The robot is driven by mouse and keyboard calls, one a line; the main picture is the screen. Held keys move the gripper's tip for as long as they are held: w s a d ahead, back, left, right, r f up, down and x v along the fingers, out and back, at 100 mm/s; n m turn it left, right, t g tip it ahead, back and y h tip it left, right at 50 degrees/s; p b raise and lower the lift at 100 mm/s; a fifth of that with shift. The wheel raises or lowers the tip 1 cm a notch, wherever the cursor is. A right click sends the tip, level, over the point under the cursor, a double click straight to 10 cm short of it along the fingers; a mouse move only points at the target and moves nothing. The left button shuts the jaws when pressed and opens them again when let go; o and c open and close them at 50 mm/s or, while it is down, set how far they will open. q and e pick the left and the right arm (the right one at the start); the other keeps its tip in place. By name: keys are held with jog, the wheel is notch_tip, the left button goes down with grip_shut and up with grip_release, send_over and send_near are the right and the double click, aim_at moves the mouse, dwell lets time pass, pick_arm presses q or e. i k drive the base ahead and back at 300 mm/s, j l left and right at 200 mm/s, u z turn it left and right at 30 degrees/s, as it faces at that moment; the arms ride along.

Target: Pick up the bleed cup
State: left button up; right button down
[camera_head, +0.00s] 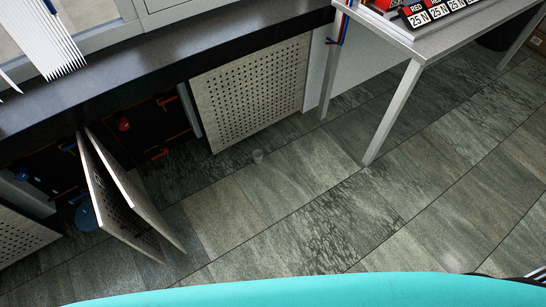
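Neither of my grippers shows in the head view.
To the left, cabinet doors (130,198) stand open into the floor space. A grey table (440,40) with legs (391,112) stands at upper right. The tiled floor (300,215) in front is clear.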

aim_at(257, 155)
jog(key=i+l+u, duration=0.2)
jog(key=i+l, duration=0.15)
jog(key=i+l+u, duration=0.15)
jog(key=i+l, duration=0.15)
jog(key=l, duration=0.15)
